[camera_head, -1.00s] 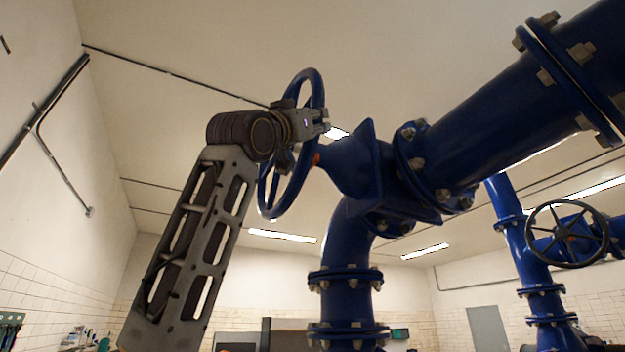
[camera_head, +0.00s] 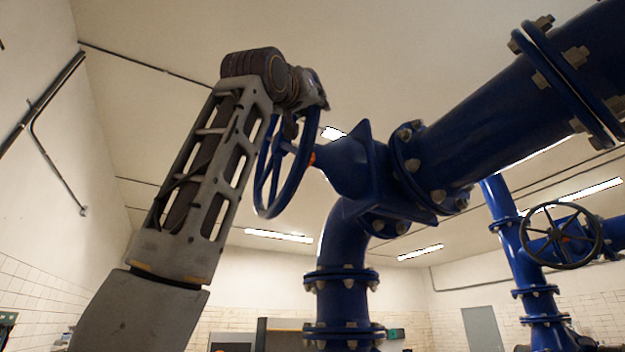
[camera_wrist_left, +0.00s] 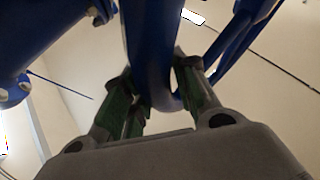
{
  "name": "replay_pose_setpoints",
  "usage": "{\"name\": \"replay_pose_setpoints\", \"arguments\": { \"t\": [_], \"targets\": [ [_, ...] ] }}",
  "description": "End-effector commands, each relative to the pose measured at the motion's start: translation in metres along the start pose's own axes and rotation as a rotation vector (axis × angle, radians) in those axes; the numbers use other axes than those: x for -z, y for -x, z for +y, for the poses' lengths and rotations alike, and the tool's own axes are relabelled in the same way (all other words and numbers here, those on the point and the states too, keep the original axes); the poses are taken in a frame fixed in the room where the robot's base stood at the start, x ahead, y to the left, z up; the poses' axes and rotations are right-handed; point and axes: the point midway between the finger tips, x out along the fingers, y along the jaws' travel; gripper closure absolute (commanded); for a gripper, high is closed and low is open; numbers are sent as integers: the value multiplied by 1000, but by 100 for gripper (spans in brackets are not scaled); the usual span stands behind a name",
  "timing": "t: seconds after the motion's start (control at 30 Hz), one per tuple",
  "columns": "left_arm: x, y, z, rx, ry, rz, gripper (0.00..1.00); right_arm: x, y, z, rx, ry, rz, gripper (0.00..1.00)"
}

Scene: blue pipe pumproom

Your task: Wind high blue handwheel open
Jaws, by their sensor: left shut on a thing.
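The high blue handwheel (camera_head: 262,188) stands nearly edge-on at the left end of the blue valve (camera_head: 345,160), with an orange-red piece (camera_head: 311,159) at its hub. My left gripper (camera_head: 316,98) is at the top of the wheel, and its wrist hides the upper rim in the head view. In the left wrist view, the green-padded fingers of my left gripper (camera_wrist_left: 155,98) are on both sides of the blue rim (camera_wrist_left: 150,45) and shut on it. My right gripper is not in view.
A thick blue pipe (camera_head: 490,130) with bolted flanges runs up to the right from the valve. A blue vertical pipe (camera_head: 340,245) goes down below it. A second, dark handwheel (camera_head: 560,236) is farther off at the right. The space left of my arm is open.

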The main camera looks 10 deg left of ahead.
Motion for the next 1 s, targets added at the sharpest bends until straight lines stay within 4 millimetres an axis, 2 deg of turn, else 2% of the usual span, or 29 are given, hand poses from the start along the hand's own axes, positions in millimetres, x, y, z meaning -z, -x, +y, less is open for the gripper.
{"name": "replay_pose_setpoints", "arguments": {
  "t": [1.0],
  "targets": [
    [27, -17, 2, 74, 106, -81, 100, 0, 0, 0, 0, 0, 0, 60]
  ]
}}
